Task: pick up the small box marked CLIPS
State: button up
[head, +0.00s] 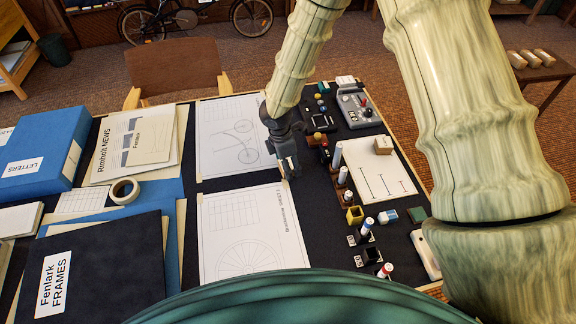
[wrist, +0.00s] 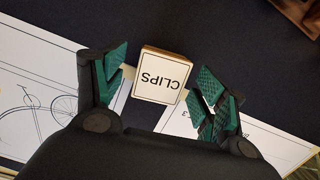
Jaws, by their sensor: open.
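The small box marked CLIPS (wrist: 163,76) shows in the wrist view, with a white label and tan cardboard sides. Its lettering appears upside down there. My gripper (wrist: 162,78) is open, with a green-padded finger on either side of the box in this picture. I cannot tell whether the fingertips are level with the box or still above it, and no grip shows. In the head view my gripper (head: 289,167) is low over the dark mat beside the drawing sheets. I cannot make out the CLIPS box there; the gripper seems to hide it.
Bicycle drawing sheets (head: 235,135) and (head: 250,235) lie left of my gripper. To the right stand several markers, small holders and a grey device (head: 358,106). A tape roll (head: 124,191) and folders are farther left.

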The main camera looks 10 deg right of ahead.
jog(key=shift+f, duration=0.55)
jog(key=c, duration=1.1)
jog(key=shift+r, duration=0.2)
